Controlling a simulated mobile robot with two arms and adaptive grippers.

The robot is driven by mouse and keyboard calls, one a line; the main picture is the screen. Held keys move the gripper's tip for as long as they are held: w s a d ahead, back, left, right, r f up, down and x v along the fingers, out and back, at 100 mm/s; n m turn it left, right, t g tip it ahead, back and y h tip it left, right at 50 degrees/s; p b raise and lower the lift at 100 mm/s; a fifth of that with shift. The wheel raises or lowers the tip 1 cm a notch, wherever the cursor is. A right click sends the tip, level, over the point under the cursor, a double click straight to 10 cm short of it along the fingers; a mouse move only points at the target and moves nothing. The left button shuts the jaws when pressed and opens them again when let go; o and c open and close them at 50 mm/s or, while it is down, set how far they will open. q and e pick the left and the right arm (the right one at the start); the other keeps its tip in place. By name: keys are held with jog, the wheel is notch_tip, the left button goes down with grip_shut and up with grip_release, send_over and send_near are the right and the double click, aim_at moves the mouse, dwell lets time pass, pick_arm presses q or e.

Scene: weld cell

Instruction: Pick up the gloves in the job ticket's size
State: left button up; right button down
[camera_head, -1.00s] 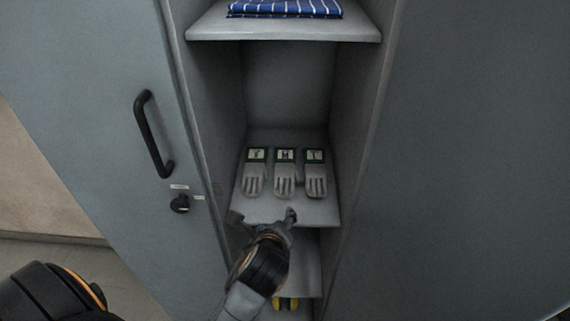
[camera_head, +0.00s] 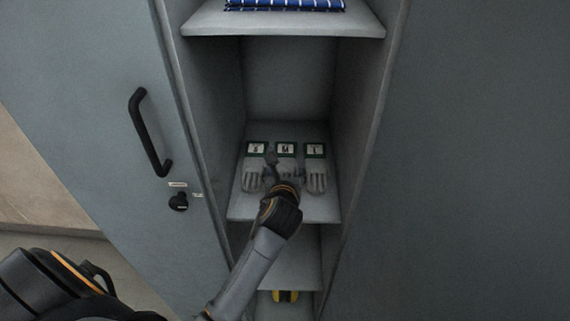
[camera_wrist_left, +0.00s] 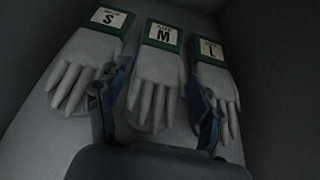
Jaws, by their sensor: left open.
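Three pairs of grey-white gloves with green cuffs lie side by side on a locker shelf. The S gloves (camera_head: 253,174) are at left, the M gloves (camera_wrist_left: 158,80) in the middle, and the L gloves (camera_head: 316,176) at right. Their size labels read clearly in the left wrist view, where the S gloves (camera_wrist_left: 85,68) and L gloves (camera_wrist_left: 217,82) flank the M gloves. My left gripper (camera_head: 284,168) is open over the middle gloves, and partly hides them in the head view. In the left wrist view its fingers (camera_wrist_left: 157,98) stand on either side of the M gloves. No job ticket shows.
The locker's side walls stand close on both sides of the shelf (camera_head: 280,207). A blue striped cloth (camera_head: 285,4) lies on the shelf above. Something yellow and black (camera_head: 286,296) lies lower down. The open door (camera_head: 110,110) with a black handle is at left.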

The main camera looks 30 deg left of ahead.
aim_at(285, 166)
pick_arm(q)
jog(key=shift+p+x, duration=0.4)
jog(key=shift+x, duration=2.2)
jog(key=shift+s+f, duration=0.1)
jog(key=shift+s, duration=0.05)
jog(key=c, duration=0.9)
jog(key=shift+c, duration=0.7)
